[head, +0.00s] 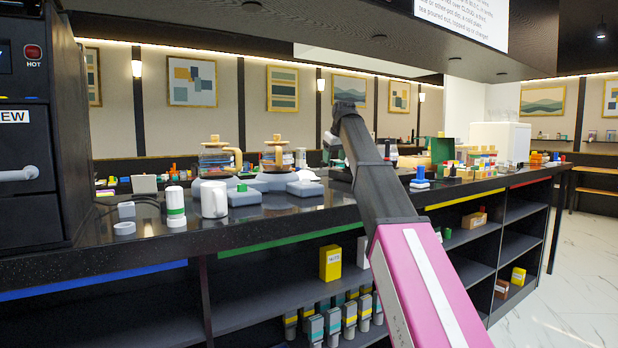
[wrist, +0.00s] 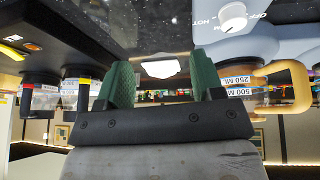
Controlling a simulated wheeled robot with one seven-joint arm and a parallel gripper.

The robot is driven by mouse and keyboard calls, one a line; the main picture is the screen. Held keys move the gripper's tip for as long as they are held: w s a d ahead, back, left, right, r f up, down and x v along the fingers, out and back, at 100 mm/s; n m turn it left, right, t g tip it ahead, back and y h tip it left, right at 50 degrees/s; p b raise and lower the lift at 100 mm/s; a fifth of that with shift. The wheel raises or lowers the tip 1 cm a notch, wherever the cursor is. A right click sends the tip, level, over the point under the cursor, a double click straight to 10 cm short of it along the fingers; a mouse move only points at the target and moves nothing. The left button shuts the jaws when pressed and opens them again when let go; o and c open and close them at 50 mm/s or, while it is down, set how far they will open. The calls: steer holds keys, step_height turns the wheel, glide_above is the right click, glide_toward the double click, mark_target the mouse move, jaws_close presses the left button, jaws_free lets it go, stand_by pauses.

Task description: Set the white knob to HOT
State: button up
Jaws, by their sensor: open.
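The white knob (wrist: 232,18) is at the top right of the wrist view, on a pale blue-grey warmer base (wrist: 270,45) with OFF and HOT lettering beside it. Which way the knob points is too small to tell. My gripper (wrist: 162,75) has its two green-padded fingers apart, with nothing held between them. The knob lies beyond and to the right of the fingers, not touching them.
Glass carafes (head: 215,160) (head: 277,155) stand on the warmer, close to the knob. A white mug (head: 214,199) and a green-banded white canister (head: 175,206) stand to the left. A black machine (head: 30,150) fills the far left. Small blocks (head: 480,165) crowd the right.

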steer(key=n+g, duration=0.1)
glide_toward(306, 178)
steer(key=d+r, duration=0.1)
steer(key=shift+y, duration=0.3)
steer(key=x, duration=1)
steer(key=shift+w+a+f, duration=0.1)
steer(key=shift+w+f, duration=0.1)
steer(key=shift+w, duration=0.1)
steer(key=c, duration=0.9)
